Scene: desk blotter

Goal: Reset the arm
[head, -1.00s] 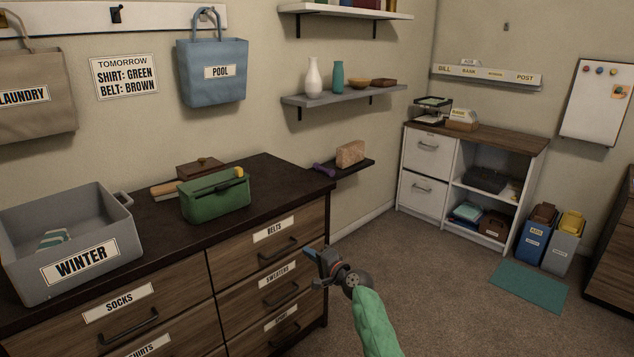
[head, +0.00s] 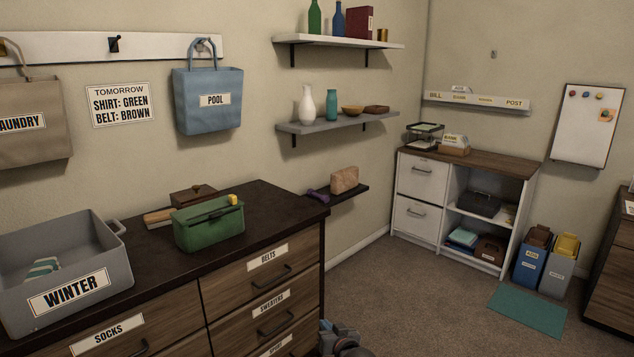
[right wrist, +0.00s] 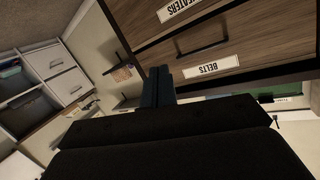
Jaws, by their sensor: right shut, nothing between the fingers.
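My right gripper (head: 325,326) is at the bottom edge of the head view, low in front of the dresser's right end. Most of it and its arm are cut off by the frame. In the right wrist view its dark fingers (right wrist: 158,86) are together with nothing between them. The dresser's BELTS drawer (head: 268,277) and SWEATERS drawer (head: 275,309) are shut, and both labels also show in the wrist view. My left gripper is in neither view.
A small dark shelf (head: 350,196) juts from the wall past the dresser. Carpet (head: 420,310) is open to the right, with a teal mat (head: 528,311).

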